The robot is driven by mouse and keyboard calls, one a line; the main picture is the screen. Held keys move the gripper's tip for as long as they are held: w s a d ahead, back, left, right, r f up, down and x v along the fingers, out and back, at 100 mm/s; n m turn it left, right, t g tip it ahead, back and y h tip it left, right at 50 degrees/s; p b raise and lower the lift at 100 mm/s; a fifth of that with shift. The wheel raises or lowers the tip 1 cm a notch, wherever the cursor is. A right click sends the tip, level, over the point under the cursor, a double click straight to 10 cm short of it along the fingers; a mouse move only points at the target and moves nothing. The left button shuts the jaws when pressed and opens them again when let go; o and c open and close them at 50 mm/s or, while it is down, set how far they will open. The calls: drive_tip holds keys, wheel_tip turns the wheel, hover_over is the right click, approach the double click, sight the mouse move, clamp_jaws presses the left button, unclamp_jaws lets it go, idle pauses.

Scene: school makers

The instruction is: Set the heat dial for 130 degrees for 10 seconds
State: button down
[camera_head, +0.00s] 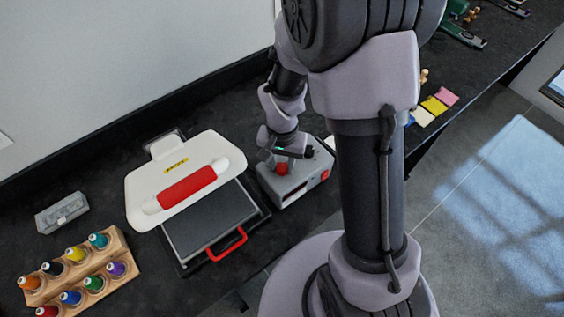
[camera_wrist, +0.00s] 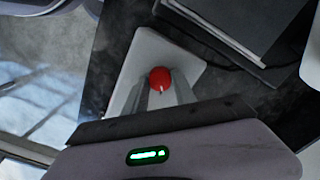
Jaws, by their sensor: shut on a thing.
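A grey control box (camera_head: 291,186) stands on the dark counter to the right of the heat press. A red round dial (camera_head: 282,169) sits on its top, and a small red part shows on its right side. In the wrist view the red dial (camera_wrist: 160,78) has a pale mark at its lower edge, and the pale box top (camera_wrist: 140,57) lies around it. My gripper (camera_wrist: 162,92) reaches down over the box with its two fingers at the dial, shut on it. Digits or scale marks around the dial cannot be read.
The heat press has a white lid (camera_head: 140,190) with a red handle, and a dark plate (camera_head: 215,222) with a red front handle. A wooden rack (camera_head: 125,262) of thread spools and a grey block (camera_head: 62,213) stand at left. Coloured pads (camera_head: 434,105) lie at right.

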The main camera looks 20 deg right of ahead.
sight(282, 167)
drive_tip(key=n, duration=0.5)
drive_tip(key=shift+p, duration=0.3)
drive_tip(key=shift+n+p, duration=0.3)
drive_tip(key=shift+n, duration=2.1)
drive_tip(key=c, duration=1)
unclamp_jaws()
wheel_tip(282, 167, up, 17)
drive_tip(key=p, duration=0.5)
drive_tip(key=shift+r+p, duration=0.2)
drive_tip(key=shift+p, duration=0.2)
